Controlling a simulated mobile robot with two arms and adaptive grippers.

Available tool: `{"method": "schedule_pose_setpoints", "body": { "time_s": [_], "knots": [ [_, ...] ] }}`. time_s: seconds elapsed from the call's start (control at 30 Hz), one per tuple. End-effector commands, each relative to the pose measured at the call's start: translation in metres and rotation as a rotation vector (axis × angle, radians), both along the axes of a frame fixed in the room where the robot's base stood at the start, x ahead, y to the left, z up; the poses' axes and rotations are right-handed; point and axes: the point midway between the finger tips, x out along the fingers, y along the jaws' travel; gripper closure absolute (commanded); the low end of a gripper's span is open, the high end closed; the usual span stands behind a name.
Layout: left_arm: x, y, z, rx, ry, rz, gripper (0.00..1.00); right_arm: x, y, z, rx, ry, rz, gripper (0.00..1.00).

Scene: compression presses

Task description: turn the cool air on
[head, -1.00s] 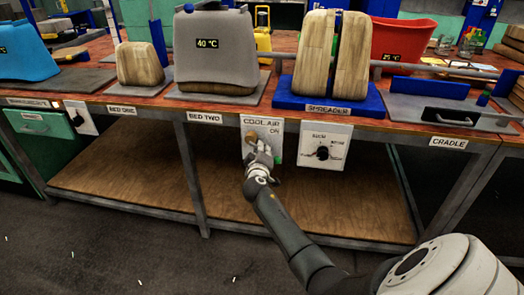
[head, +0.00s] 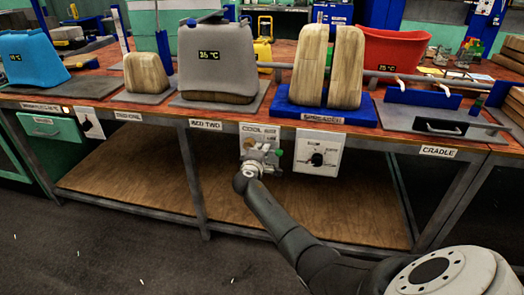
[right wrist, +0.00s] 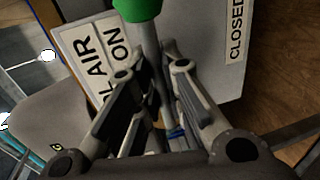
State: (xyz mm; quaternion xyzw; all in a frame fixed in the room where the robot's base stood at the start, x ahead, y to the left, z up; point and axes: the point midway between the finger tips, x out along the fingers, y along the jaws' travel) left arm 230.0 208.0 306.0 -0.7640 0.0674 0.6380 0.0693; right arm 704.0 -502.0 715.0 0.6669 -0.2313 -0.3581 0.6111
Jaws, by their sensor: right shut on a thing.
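The white COOL AIR panel (head: 246,132) hangs on the front edge of the bench. Its "ON" label shows in the right wrist view (right wrist: 118,50), with a "CLOSED" label (right wrist: 236,35) on the other side. A grey lever with a green knob (head: 276,154) is at the panel; the knob (right wrist: 138,8) shows at the top of the right wrist view. My right gripper (head: 264,151) is in front of the panel, shut on the lever's shaft just below the knob. The fingers partly hide the shaft and panel. My left gripper is not in view.
A dial panel (head: 331,143) hangs close to the right of the lever. Above are a grey form (head: 215,62) reading 35 °C and wooden halves on a blue SPREADER base (head: 300,116). The wooden lower shelf (head: 150,165) is bare.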

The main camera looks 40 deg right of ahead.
Motion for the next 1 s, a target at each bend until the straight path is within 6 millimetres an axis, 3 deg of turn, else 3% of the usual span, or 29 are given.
{"method": "schedule_pose_setpoints", "body": {
  "time_s": [0.47,0.5,0.67,1.0],
  "knots": [
    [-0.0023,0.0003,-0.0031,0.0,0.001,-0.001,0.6,-0.0004,0.0001,0.0,-0.013,0.015,0.0,1.0],
    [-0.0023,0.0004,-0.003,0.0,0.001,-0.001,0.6,-0.0004,0.0001,0.0,-0.013,0.015,0.0,0.89],
    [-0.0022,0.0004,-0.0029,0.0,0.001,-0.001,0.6,-0.0003,0.0001,0.0002,-0.011,0.013,-0.001,0.69],
    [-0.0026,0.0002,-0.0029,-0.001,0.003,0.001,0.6,-0.0005,0.0009,0.0005,-0.008,0.009,0.0,0.68]
  ]
}}
